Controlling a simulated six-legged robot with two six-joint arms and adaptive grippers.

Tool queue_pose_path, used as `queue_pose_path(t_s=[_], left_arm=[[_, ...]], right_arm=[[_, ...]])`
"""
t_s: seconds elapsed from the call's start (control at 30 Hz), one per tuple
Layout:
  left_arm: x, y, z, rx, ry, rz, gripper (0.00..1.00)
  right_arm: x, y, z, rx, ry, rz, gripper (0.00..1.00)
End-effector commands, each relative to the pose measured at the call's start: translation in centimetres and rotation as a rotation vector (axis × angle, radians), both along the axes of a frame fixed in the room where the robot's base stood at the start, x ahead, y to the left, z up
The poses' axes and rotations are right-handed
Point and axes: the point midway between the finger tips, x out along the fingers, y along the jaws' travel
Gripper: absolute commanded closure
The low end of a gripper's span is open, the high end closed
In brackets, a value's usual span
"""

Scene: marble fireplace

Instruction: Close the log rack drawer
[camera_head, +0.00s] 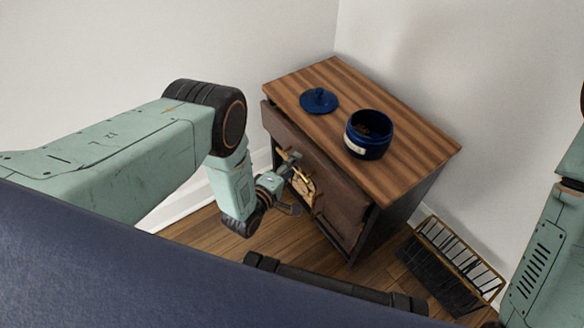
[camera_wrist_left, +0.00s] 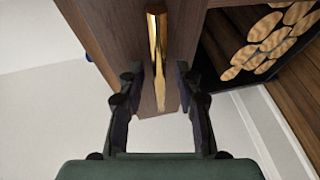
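The wooden cabinet (camera_head: 400,160) stands against the wall, and its dark brown drawer front (camera_head: 345,205) faces my left arm. Cut logs (camera_head: 301,183) show in an opening at its front; in the left wrist view the logs (camera_wrist_left: 268,40) sit in a dark compartment to the right of a brown panel (camera_wrist_left: 115,35). A gold bar handle (camera_wrist_left: 157,45) is on that panel. My left gripper (camera_wrist_left: 158,80) is open, its fingers on either side of the handle's lower end, with gaps visible. In the head view my left gripper (camera_head: 290,184) is at the cabinet front. My right gripper is out of view.
An open blue jar (camera_head: 369,140) and its blue lid (camera_head: 319,100) rest on the cabinet top. A black and gold rack (camera_head: 450,268) stands on the floor to the right. Walls close in behind the cabinet. Wood floor shows in front.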

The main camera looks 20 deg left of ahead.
Motion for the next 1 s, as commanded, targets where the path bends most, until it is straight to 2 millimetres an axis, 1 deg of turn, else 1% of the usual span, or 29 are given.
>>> queue_pose_path(t_s=[0.1,0.33,0.7,0.73,1.0], left_arm=[[0.31,-0.01,-0.05,-0.001,0.000,0.000,0.66],[0.27,0.06,-0.01,-0.001,0.000,0.001,0.67],[0.24,0.06,-0.03,0.000,0.001,0.001,0.98],[0.24,0.06,-0.04,0.000,0.001,0.001,1.00],[0.24,0.07,-0.03,0.000,0.001,0.001,1.00]], right_arm=[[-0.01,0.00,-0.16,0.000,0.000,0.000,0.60],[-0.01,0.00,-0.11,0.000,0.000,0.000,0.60],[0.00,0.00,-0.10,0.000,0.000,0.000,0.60],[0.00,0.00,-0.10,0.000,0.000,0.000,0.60],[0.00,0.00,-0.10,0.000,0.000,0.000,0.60]])
